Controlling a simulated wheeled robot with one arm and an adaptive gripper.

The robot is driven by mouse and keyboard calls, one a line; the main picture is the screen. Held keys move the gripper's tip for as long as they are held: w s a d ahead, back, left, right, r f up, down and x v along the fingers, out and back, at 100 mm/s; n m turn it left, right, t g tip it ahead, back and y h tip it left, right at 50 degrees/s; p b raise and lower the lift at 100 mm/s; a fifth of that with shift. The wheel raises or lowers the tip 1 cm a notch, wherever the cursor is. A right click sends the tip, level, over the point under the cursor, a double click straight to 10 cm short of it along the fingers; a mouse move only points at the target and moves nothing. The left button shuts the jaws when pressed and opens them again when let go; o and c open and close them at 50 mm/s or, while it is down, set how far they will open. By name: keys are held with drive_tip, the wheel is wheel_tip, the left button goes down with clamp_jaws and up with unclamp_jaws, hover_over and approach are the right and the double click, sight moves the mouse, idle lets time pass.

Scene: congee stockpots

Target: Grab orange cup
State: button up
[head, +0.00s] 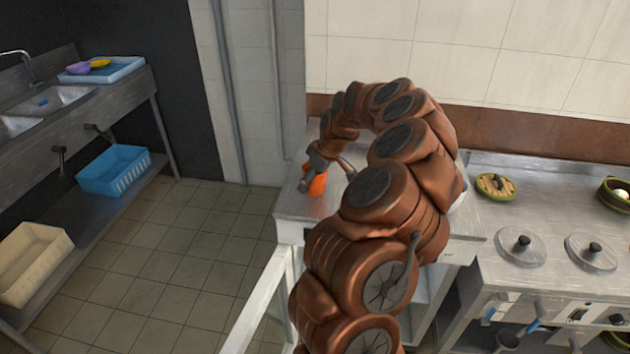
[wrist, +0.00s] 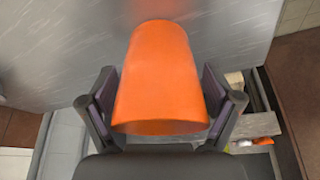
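The orange cup (wrist: 160,80) fills the middle of the wrist view, its narrower end away from the camera. In the head view the orange cup (head: 317,183) stands on the metal counter near its left end, partly hidden by my gripper. My gripper (wrist: 162,88) is around the cup, with one finger on each side of it. The fingers are spread wide and their pads lie very close to the cup's sides. I cannot tell whether they touch it. In the head view my gripper (head: 327,168) is at the cup, and my arm hides the counter to its right.
The metal counter (head: 290,205) meets a tiled wall. To the right are pot lids (head: 521,247) and a green-rimmed pot (head: 614,194). At the left, a sink bench holds a blue tray (head: 125,66), with a blue basket (head: 113,170) below. The tiled floor (head: 190,235) between is clear.

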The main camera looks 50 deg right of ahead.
drive_tip(key=c, duration=0.9)
